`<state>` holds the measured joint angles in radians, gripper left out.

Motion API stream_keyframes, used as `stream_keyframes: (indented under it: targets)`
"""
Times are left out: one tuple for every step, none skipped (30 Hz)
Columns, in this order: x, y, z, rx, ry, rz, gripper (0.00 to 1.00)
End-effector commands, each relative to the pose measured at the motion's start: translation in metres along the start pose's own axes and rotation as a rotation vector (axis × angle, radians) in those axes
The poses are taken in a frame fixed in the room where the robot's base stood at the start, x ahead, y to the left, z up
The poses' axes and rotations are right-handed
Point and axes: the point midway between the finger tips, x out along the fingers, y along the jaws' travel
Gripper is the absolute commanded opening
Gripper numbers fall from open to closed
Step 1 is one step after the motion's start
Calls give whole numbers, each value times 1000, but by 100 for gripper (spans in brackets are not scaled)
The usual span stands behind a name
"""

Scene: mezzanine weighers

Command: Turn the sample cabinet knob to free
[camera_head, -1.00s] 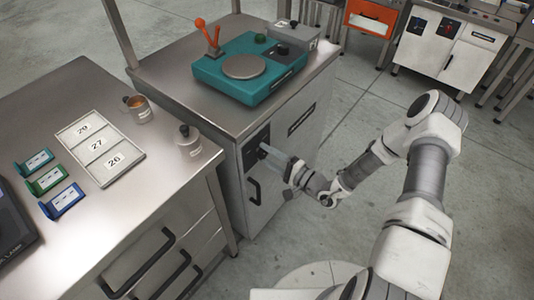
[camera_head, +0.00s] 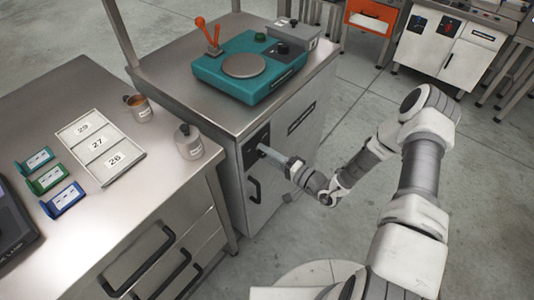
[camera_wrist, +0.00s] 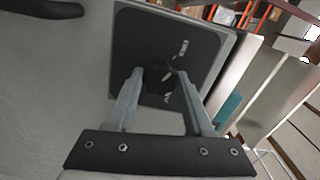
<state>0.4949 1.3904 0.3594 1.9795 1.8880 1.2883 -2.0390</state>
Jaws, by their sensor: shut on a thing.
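In the wrist view the panel (camera_wrist: 135,40) fills the upper middle. The round black knob (camera_wrist: 157,75) sits between my two fingertips, with a pale pointer mark slanting up and right. Small white lettering lies above right of the knob and below it, too small to read. My gripper (camera_head: 264,150) is shut on the knob, and the fingers (camera_wrist: 160,80) hold it from both sides. In the head view the fingers hide the knob.
A teal device (camera_head: 268,85) with a round plate and an orange lever (camera_head: 209,38) stands on the cabinet top. The left bench (camera_head: 160,195) holds a numbered tray (camera_head: 101,148), a metal jar (camera_head: 188,142), a cup and several coloured holders. Floor right of the cabinet is open.

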Motion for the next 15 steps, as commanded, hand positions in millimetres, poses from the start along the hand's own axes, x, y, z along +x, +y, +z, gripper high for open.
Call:
stream_keyframes:
  targets:
    - [0, 0, 0, -3, -1, 1, 0]
    - [0, 0, 0, -3, 0, 1, 0]
    - [0, 0, 0, -3, 0, 1, 0]
    - [0, 0, 0, -3, 0, 1, 0]
    - [0, 0, 0, -3, 0, 1, 0]
    - [0, 0, 0, -3, -1, 1, 56]
    - [0, 0, 0, -3, 0, 1, 61]
    - [0, 0, 0, -3, 0, 1, 66]
    - [0, 0, 0, -2, 0, 1, 74]
    - [0, 0, 0, -2, 0, 1, 79]
    - [0, 0, 0, -2, 0, 0, 82]
    - [0, 0, 0, -2, 0, 0, 82]
    - [0, 0, 0, -1, 0, 0, 82]
    - [0, 0, 0, -1, 0, 0, 82]
    - [0, 0, 0, -1, 0, 0, 82]
